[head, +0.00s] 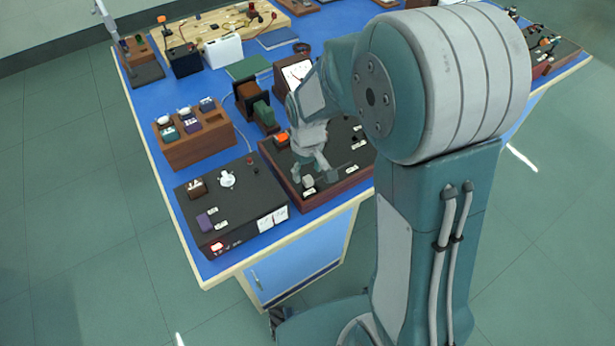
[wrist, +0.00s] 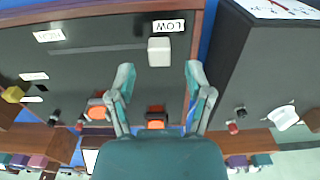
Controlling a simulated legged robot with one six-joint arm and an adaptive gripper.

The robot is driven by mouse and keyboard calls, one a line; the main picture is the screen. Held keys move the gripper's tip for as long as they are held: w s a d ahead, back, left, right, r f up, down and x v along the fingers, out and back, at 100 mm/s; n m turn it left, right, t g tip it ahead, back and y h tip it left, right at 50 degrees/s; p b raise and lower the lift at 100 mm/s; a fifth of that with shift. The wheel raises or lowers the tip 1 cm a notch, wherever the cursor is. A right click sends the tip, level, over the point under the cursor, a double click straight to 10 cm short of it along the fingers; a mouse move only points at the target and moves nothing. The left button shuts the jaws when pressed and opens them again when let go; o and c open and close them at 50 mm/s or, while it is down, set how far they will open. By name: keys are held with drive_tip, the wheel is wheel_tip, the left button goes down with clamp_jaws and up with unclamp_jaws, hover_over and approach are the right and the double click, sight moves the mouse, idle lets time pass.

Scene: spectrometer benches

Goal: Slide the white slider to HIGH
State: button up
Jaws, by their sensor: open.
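The white slider (wrist: 159,51) is a small white block on a dark panel (wrist: 95,75), at the LOW end of a thin slot. The LOW label (wrist: 169,25) is just beside it, and the HIGH label (wrist: 49,35) is at the slot's other end, to the left in the wrist view. My gripper (wrist: 159,77) is open, its two fingers apart on either side of the slider's line, with the slider just ahead of the tips. Contact is not visible. In the head view the slider (head: 308,181) shows near the panel's front edge, beside my gripper (head: 318,165).
A black box with knobs (head: 228,197) and a lit red switch stands left of the panel. A meter (head: 296,72) stands behind the panel. Blue tabletop (head: 165,95) shows between them.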

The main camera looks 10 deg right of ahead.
sight(308, 178)
drive_tip(key=shift+f, duration=1.65)
clamp_jaws()
drive_tip(key=w+d, duration=0.1)
drive_tip(key=d, duration=0.3)
drive_tip(key=w+d, duration=0.2)
drive_tip(key=d, duration=0.1)
drive_tip(key=w+d, duration=0.1)
drive_tip(key=d, duration=0.3)
drive_tip(key=shift+w+d, duration=0.15)
drive_tip(key=shift+d, duration=0.15)
drive_tip(key=shift+a, duration=0.15)
drive_tip(key=shift+c, duration=0.3)
unclamp_jaws()
drive_tip(key=shift+d, duration=0.2)
drive_tip(key=shift+o, duration=0.3)
drive_tip(key=shift+d, duration=0.2)
